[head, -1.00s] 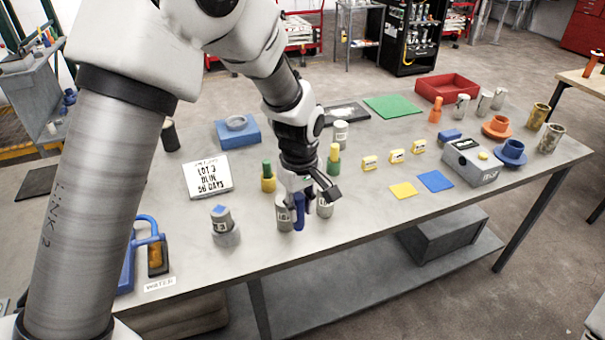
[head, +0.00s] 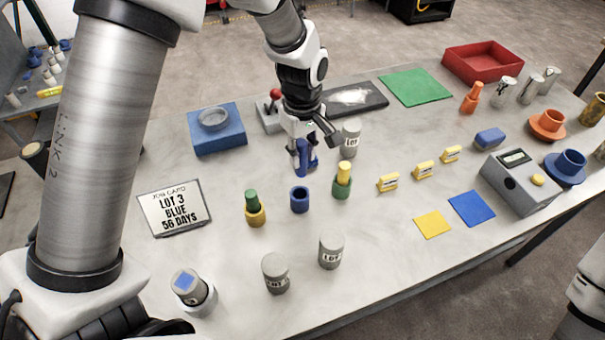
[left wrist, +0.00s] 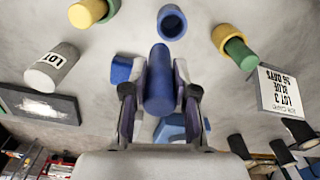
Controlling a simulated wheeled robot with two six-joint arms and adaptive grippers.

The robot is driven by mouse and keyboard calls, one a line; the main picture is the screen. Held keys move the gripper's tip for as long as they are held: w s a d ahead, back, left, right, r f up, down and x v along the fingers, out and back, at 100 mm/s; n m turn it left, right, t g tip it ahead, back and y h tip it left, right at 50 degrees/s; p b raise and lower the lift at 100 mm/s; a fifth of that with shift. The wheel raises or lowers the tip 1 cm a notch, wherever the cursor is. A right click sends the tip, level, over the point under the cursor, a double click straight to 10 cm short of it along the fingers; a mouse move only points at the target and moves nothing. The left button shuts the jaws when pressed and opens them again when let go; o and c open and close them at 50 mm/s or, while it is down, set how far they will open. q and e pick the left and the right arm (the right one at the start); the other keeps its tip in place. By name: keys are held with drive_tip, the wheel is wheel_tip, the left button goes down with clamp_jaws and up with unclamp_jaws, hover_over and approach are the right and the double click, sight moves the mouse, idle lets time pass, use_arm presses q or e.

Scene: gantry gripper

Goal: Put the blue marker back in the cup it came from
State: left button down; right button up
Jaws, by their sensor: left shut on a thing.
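My left gripper (head: 304,163) is shut on the blue marker (head: 302,150). The marker hangs roughly upright, behind the blue cup (head: 300,203) in the head view. In the left wrist view the blue marker (left wrist: 159,82) sits between the fingers, and its free end points toward the open, empty-looking blue cup (left wrist: 172,24), apart from it. A yellow cup (head: 255,217) holds a green marker (head: 251,200). A green cup (head: 342,188) holds a yellow marker (head: 344,171). My right gripper is not in view.
Grey LOT cylinders stand near the front edge (head: 275,274) and behind the green cup (head: 350,138). A job card (head: 174,210) reads "LOT 3 BLUE 56 DAYS". A blue block with a round dish (head: 217,132) is back left. Small yellow blocks (head: 388,182) line the right.

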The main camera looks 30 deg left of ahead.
sight(301, 153)
use_arm(q)
drive_tip(key=s+f, duration=0.1)
drive_tip(key=s+d+f+p, duration=0.1)
drive_tip(key=s+f, duration=0.1)
drive_tip(key=shift+s+f, duration=0.1)
drive_tip(key=shift+s, duration=0.2)
drive_tip(key=f, duration=0.1)
drive_tip(key=w+f+p, duration=0.1)
drive_tip(key=f, duration=0.3)
drive_tip(key=shift+w+a+f, duration=0.1)
drive_tip(key=shift+w+f, duration=0.15)
drive_tip(key=shift+s+r, duration=0.25)
drive_tip(key=shift+s, duration=0.05)
drive_tip(key=c, duration=0.9)
unclamp_jaws()
drive_tip(key=shift+w, duration=0.2)
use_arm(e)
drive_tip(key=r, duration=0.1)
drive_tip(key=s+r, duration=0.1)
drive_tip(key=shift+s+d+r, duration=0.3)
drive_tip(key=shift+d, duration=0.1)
use_arm(q)
wheel_tip(301, 153, up, 11)
drive_tip(key=b, duration=0.2)
drive_tip(key=shift+s+b, duration=0.15)
drive_tip(key=shift+b, duration=0.25)
drive_tip(key=shift+r, duration=0.5)
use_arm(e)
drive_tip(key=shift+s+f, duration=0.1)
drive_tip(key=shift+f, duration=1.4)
